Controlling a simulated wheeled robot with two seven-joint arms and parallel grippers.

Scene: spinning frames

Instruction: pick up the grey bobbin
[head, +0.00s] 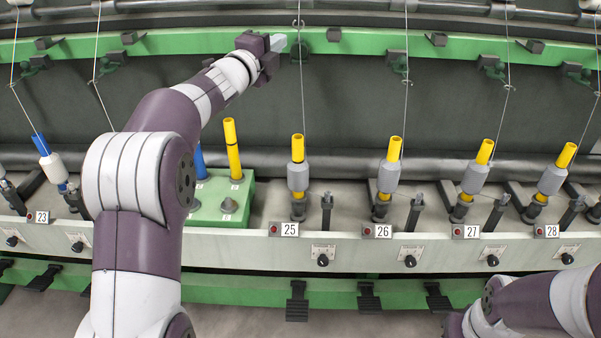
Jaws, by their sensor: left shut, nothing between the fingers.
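Grey-wound bobbins on yellow tubes stand on the spindles marked 25, 26, 27 and 28: the one at 25 (298,178) is upright, the one at 26 (389,178) leans slightly, and those at 27 (475,178) and 28 (551,181) lean right. The frame does not show which one the task means. My left gripper (279,42) is shut and empty. It is raised near the upper green rail, above and left of the bobbin at 25, well apart from it. My right arm enters at the lower right; its gripper is out of view.
A white bobbin on a blue tube (53,165) leans at 23. A green peg block (226,208) holds a bare yellow tube (232,150) and a blue tube, left of 25. Threads hang down to the bobbins from the upper green rail (360,42). A numbered front rail (350,249) runs below.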

